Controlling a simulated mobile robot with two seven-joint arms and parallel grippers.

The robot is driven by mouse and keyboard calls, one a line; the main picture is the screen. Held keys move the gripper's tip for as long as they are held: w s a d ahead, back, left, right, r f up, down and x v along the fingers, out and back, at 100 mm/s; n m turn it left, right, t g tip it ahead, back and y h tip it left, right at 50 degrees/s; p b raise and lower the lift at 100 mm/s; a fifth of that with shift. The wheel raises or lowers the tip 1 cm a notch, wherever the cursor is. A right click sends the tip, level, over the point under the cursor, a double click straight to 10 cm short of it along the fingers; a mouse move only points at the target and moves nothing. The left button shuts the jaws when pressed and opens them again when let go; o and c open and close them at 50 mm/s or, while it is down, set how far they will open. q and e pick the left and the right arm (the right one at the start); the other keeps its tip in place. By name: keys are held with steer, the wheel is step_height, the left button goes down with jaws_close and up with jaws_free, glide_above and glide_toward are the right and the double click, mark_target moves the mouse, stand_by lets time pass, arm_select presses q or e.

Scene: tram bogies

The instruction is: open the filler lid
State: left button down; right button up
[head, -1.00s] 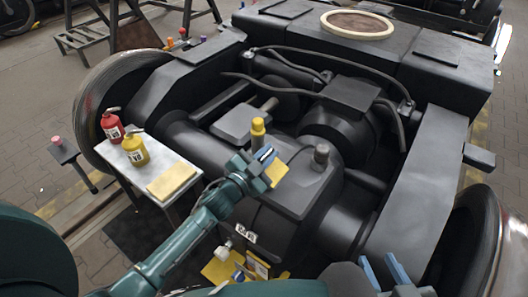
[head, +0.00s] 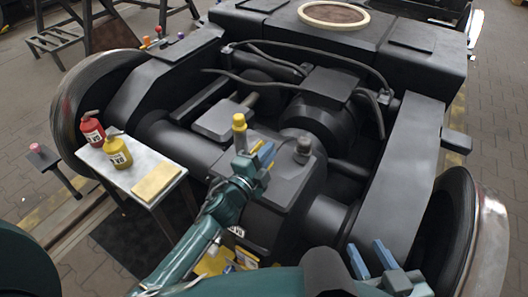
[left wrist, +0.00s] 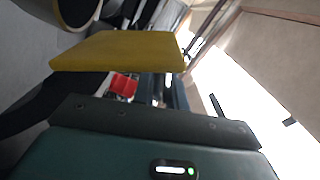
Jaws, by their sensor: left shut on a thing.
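The filler lid, a flat yellow plate (head: 257,147), shows at my left gripper (head: 264,156), over the dark gear housing in the head view. My left gripper is shut on it. In the left wrist view the yellow lid (left wrist: 120,51) is a broad slab across the upper left. In the head view the lid stands tilted up; its hinge and the opening under it are hidden by my gripper. My right gripper (head: 371,260) is at the lower right, empty, its blue fingers apart.
A yellow-capped post (head: 240,122) stands close behind my left gripper. A dark knob (head: 303,148) is to the right. A small table (head: 136,178) at the left carries a red bottle (head: 92,131), a yellow bottle (head: 118,152) and a yellow pad (head: 157,181).

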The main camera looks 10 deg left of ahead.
arm_select(q)
steer(key=shift+r, duration=0.1)
stand_by(0.4)
steer(key=c, duration=1.5)
jaws_free()
steer(key=shift+o, duration=0.2)
steer(key=v, duration=1.3)
steer(key=shift+p, duration=0.4)
steer(key=shift+s, duration=0.1)
